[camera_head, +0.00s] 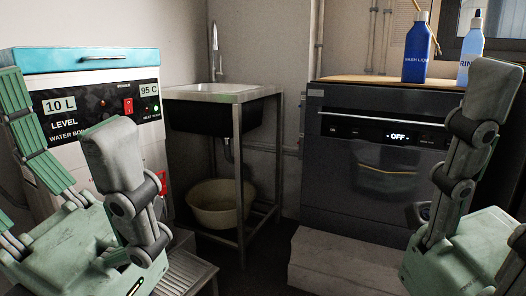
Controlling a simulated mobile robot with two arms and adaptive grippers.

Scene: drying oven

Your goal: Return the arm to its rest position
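My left gripper (62,112) is in the left foreground, in front of the white water boiler. Its two fingers stand wide apart with nothing between them, and the ribbed green pad of one finger shows. My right gripper (486,100) is at the right edge, in front of the dark appliance. Only one of its fingers shows clearly; the other is cut off by the frame, so its opening cannot be judged. No held object is visible in it.
The boiler (82,87) has a teal lid. A sink (222,92) stands on a metal frame above a beige basin (218,204). The dark appliance (335,170) reads OFF and sits on a plinth (335,262). A dark blue bottle (416,57) and light blue bottle (470,50) stand on top.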

